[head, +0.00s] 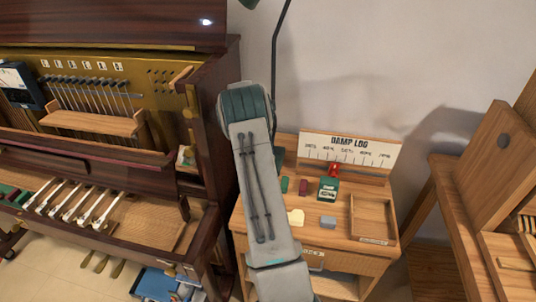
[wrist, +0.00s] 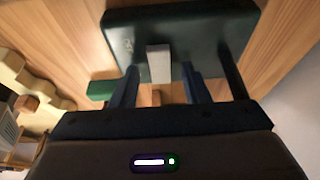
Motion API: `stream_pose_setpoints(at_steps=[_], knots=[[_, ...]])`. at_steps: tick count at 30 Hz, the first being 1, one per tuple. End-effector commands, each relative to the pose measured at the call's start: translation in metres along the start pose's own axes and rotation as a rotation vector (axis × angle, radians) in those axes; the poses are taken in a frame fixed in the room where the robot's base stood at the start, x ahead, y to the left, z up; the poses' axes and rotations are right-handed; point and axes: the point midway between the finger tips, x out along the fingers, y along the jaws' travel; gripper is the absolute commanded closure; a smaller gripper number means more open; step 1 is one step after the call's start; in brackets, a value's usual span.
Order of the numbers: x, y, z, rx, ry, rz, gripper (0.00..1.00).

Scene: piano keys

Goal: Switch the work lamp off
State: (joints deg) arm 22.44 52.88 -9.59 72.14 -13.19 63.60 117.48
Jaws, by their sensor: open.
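The work lamp shows in the head view as a dark green shade (head: 249,3) at the top edge, mostly cut off, on a thin black stem (head: 277,60) that drops behind my arm. In the wrist view a dark green lamp base (wrist: 215,35) lies on a wooden top, with a pale grey upright switch piece (wrist: 158,62) at its near middle. My gripper (wrist: 160,76) is open and empty, its two blue-grey fingers on either side of the switch piece. I cannot tell whether they touch it. My arm hides the gripper in the head view.
The small wooden desk (head: 362,255) holds a "DAMP LOG" board (head: 350,148), a green box (head: 328,189) with a red piece by it, small blocks and a tray. An open piano (head: 215,120) stands left. A wooden bench (head: 480,190) stands right.

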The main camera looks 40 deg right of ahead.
Motion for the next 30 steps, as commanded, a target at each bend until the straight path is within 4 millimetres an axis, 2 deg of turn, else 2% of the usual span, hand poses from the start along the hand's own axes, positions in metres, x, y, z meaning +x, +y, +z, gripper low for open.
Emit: stream_pose_setpoints(at_steps=[5, 10, 21, 25, 30], knots=[[-0.009, -0.001, -0.004, 0.001, 0.0, -0.003, 0.58], [-0.04, 0.0, -0.014, 0.001, -0.002, -0.006, 0.58], [-0.053, 0.018, -0.102, 0.004, -0.001, 0.0, 0.58], [-0.057, 0.022, -0.125, 0.003, -0.001, 0.0, 0.58], [-0.061, 0.025, -0.141, 0.001, -0.001, 0.0, 0.58]])
